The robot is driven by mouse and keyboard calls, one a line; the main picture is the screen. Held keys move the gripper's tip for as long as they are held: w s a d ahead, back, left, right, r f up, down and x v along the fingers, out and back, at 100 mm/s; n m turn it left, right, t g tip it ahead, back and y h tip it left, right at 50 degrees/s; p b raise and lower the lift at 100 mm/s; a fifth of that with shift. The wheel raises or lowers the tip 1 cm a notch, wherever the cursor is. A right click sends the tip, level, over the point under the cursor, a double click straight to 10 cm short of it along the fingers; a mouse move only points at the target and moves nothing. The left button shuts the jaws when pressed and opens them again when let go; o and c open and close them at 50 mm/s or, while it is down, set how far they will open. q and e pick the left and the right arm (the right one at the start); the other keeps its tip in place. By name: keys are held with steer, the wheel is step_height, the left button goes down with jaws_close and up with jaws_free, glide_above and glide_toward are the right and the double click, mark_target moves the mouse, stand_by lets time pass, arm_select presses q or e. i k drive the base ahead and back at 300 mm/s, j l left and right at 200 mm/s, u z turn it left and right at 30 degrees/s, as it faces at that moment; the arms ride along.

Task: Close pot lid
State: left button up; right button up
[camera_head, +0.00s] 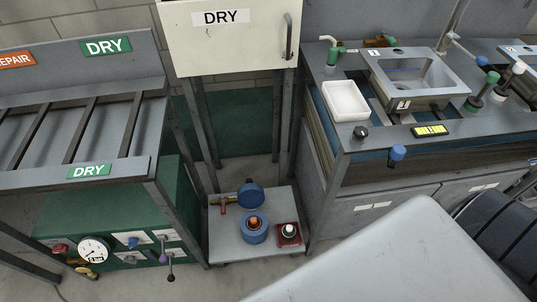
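On a low grey platform between the two benches stands a blue round vessel (254,236), which looks like the pot. An orange-brown piece shows at the middle of its top. A blue disc (250,194) stands tilted just behind it and looks like the lid. It does not cover the vessel. I cannot tell whether the two are joined by a hinge. Neither of my grippers is in view.
A red square block with a pale round top (289,234) sits right of the vessel, and an orange-handled part (223,201) lies left. Grey legs flank the platform (229,248). A sink bench (405,75) stands right, a rack (75,130) left. A large grey surface covers the lower right.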

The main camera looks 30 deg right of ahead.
mark_target(251, 196)
steer(key=z, duration=0.65)
steer(key=i+j+u, duration=0.15)
steer(key=j, duration=0.25)
steer(key=j+u, duration=0.15)
steer(key=j, duration=0.25)
steer(key=i+j+u, duration=0.15)
steer(key=j, duration=0.2)
